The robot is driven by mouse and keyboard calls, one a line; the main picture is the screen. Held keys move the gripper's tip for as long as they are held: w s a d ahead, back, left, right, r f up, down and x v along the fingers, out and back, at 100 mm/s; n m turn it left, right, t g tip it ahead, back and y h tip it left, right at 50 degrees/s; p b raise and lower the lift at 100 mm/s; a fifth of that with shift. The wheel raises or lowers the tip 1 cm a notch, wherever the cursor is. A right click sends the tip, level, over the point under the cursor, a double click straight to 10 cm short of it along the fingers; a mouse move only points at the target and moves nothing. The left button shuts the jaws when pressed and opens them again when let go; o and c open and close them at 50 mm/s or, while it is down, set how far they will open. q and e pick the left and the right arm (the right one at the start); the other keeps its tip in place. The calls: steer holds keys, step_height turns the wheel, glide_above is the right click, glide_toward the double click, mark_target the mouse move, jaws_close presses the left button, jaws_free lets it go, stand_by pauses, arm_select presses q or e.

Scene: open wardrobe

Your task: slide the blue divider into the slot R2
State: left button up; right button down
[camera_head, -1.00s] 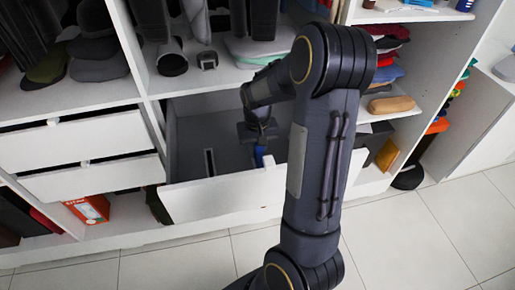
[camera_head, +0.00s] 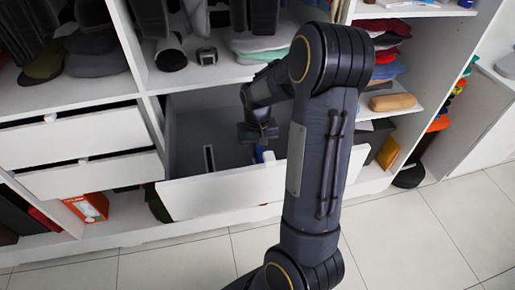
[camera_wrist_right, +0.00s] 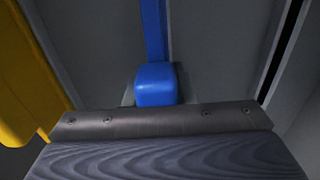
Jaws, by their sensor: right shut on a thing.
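The blue divider (camera_head: 259,154) shows only as a small blue patch under my right gripper (camera_head: 257,136), inside the open drawer (camera_head: 225,190). In the right wrist view the blue divider (camera_wrist_right: 155,84) has a rounded block close to my gripper's edge and a narrow strip running away from it. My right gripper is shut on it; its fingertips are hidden. A dark slot (camera_head: 209,160) shows in the drawer to the left of the gripper. A dark slot (camera_wrist_right: 278,52) also runs along the right of the wrist view. I cannot read any slot label. My left gripper is not in view.
A yellow piece (camera_wrist_right: 30,75) stands at the left of the wrist view, close to the gripper. The drawer's white front (camera_head: 225,195) lies nearest me. Folded clothes (camera_head: 262,45) lie on the shelf above. Closed drawers (camera_head: 75,140) are at left.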

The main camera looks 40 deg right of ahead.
steer(key=shift+f, duration=0.4)
steer(key=c, duration=1.1)
jaws_free()
steer(key=shift+c, duration=0.2)
steer(key=shift+r, duration=0.1)
step_height(320, 180, up, 8)
steer(key=shift+f, duration=0.1)
